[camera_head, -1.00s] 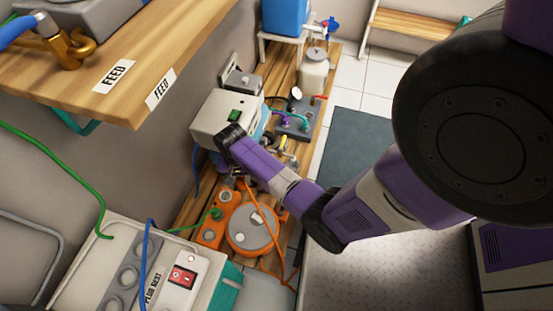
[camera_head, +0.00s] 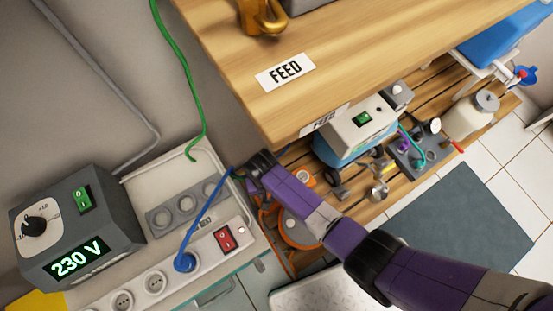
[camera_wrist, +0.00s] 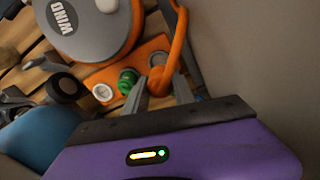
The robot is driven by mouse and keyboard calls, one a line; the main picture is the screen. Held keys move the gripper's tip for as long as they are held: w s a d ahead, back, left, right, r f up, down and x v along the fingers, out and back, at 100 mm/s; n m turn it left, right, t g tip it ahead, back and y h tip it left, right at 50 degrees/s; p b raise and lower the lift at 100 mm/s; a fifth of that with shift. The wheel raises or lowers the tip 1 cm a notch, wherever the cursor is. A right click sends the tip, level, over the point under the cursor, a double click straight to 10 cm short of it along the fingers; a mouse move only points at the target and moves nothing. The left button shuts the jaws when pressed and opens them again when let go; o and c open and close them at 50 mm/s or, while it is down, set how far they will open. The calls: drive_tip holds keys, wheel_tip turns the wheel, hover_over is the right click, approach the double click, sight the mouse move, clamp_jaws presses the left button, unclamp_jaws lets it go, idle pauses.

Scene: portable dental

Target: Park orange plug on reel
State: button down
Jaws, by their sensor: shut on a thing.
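The orange reel (camera_wrist: 110,75) with its grey drum marked WIND (camera_wrist: 95,30) fills the upper left of the wrist view. In the head view the reel (camera_head: 300,230) is partly covered by my arm. A green plug (camera_wrist: 127,80) sits on the reel's orange end panel. My gripper (camera_wrist: 160,88) is shut on the orange plug (camera_wrist: 162,78), whose orange cable loops up beside the right finger. The plug is close to a round grey fitting (camera_wrist: 157,58) on the panel; I cannot tell whether it is seated. The fingertips are hidden in the head view.
A power strip with a blue plug (camera_head: 184,262) and red switch (camera_head: 225,238) lies left of my arm. A 230 V box (camera_head: 78,235) stands further left. A wooden shelf marked FEED (camera_head: 285,72) overhangs the reel area. A wall (camera_wrist: 260,50) stands close right in the wrist view.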

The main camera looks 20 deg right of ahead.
drive_tip(key=shift+f+b, duration=3)
drive_tip(key=shift+b, duration=0.1)
drive_tip(key=shift+f+b, duration=0.7)
drive_tip(key=shift+f, duration=0.2)
drive_tip(key=c, duration=1)
unclamp_jaws()
drive_tip(key=shift+o, duration=0.2)
wheel_tip(320, 180, up, 8)
drive_tip(key=p, duration=0.4)
drive_tip(key=shift+p, duration=0.3)
drive_tip(key=shift+f, duration=0.1)
drive_tip(key=shift+w, duration=0.1)
